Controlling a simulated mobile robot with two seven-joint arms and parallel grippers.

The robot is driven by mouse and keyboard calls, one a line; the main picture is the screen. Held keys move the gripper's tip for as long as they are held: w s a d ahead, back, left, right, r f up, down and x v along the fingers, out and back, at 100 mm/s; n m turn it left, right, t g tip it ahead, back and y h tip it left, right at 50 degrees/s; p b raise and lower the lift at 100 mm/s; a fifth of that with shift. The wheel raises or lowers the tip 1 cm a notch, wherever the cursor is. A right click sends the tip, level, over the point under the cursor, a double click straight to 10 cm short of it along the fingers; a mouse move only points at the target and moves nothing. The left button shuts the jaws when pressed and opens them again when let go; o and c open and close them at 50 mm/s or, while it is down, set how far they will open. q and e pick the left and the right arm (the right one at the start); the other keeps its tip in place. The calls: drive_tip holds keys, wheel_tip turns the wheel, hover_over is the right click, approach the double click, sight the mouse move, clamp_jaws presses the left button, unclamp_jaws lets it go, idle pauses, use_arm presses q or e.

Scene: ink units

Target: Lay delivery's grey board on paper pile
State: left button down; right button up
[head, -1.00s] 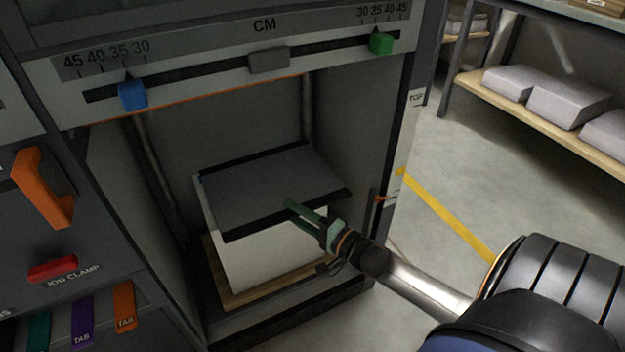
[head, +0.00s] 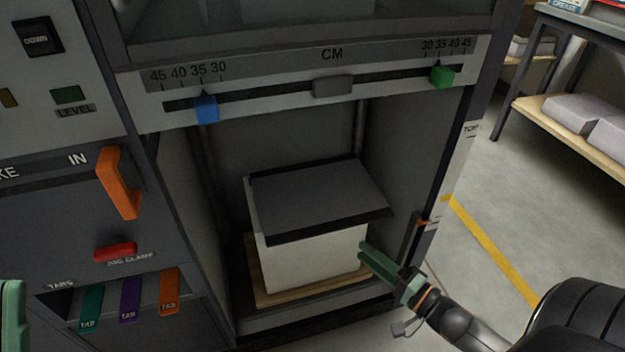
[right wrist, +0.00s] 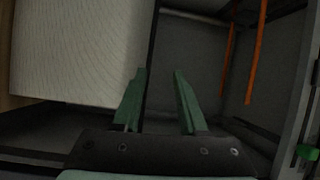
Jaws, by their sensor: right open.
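The grey board (head: 320,197) lies on top of the white paper pile (head: 310,262) inside the machine's open bay, with dark strips along its back and front edges. The board looks flat and roughly in line with the pile. The pile stands on a wooden pallet (head: 255,277). My right gripper (head: 366,252) is open and empty, below the board's front right corner and beside the pile. In the right wrist view its fingers (right wrist: 161,76) are apart, with the pile's white side (right wrist: 75,50) at the left. Only a green piece of my left gripper (head: 13,312) shows at the left edge.
The bay's right post (head: 456,180) stands close to my right gripper. Above is a scale bar with blue (head: 207,109) and green (head: 442,76) sliders. An orange handle (head: 120,183) sticks out at left. Open floor (head: 495,195) lies to the right.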

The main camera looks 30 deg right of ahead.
drive_tip(key=w+a+r+n+t+y, duration=0.1)
drive_tip(key=a+r+n+y, duration=0.3)
drive_tip(key=a+r+n, duration=0.5)
drive_tip(key=s+a+r+n+t+y, duration=0.1)
drive_tip(key=s+a+r+n+y, duration=0.1)
drive_tip(key=a+r+n, duration=0.2)
drive_tip(key=s+a+r+n+t+y, duration=0.1)
drive_tip(key=s+a+r+n+y, duration=0.1)
drive_tip(key=a+r+n, duration=0.2)
drive_tip(key=s+a+r+n+t+y, duration=0.1)
drive_tip(key=s+a+r+n+y, duration=0.2)
drive_tip(key=r+n, duration=0.6)
wheel_tip(320, 180, up, 7)
drive_tip(key=shift+a+r+n, duration=0.2)
drive_tip(key=shift+a+n, duration=0.1)
drive_tip(key=shift+a, duration=0.3)
